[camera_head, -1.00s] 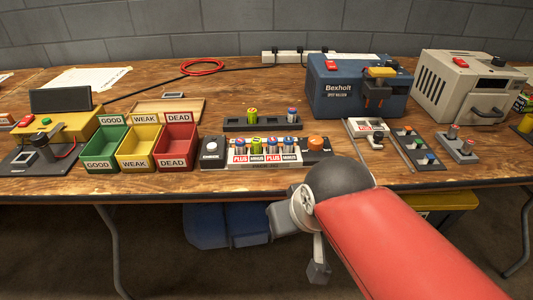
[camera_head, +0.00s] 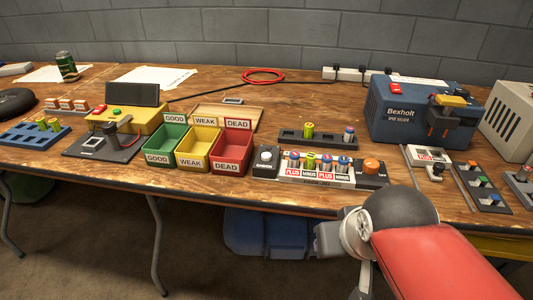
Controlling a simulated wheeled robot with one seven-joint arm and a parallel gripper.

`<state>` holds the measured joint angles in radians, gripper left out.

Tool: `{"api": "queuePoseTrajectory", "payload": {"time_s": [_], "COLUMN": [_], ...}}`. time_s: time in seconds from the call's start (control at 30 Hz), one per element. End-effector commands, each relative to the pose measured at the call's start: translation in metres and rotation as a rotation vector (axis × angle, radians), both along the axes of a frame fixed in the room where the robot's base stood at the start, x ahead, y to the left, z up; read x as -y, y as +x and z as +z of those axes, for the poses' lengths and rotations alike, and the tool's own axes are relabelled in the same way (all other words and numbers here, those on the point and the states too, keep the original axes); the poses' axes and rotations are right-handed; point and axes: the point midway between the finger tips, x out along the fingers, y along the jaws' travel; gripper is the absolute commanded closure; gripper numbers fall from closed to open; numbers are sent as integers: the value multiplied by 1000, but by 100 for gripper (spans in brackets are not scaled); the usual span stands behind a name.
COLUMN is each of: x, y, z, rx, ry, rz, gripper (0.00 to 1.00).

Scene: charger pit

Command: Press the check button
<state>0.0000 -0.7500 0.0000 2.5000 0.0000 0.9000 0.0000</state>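A black box with a round white button (camera_head: 265,157) stands at the left end of the battery charger; its label is too small to read. A black box with an orange button (camera_head: 371,166) stands at the right end. I cannot tell for sure which is the check button. The charger (camera_head: 316,182) between them holds several batteries above PLUS and MINUS labels. My gripper (camera_head: 330,241) is low in front of the table edge, below the charger and apart from both buttons. My own arm partly hides it, and its fingers cannot be made out.
Green, yellow and red bins (camera_head: 232,168) marked GOOD, WEAK and DEAD stand left of the charger. A dark rack (camera_head: 318,140) with two batteries lies behind it. A blue Bexholt machine (camera_head: 408,115) stands back right. A blue container (camera_head: 257,232) is under the table.

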Motion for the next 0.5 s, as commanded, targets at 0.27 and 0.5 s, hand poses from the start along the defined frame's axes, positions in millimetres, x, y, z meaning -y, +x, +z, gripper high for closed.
{"api": "queuePoseTrajectory", "payload": {"time_s": [0.27,0.5], "x": [0,0], "y": [0,0], "z": [0,0], "rx": [0,0], "ry": [0,0], "rz": [0,0], "gripper": [60,91]}}
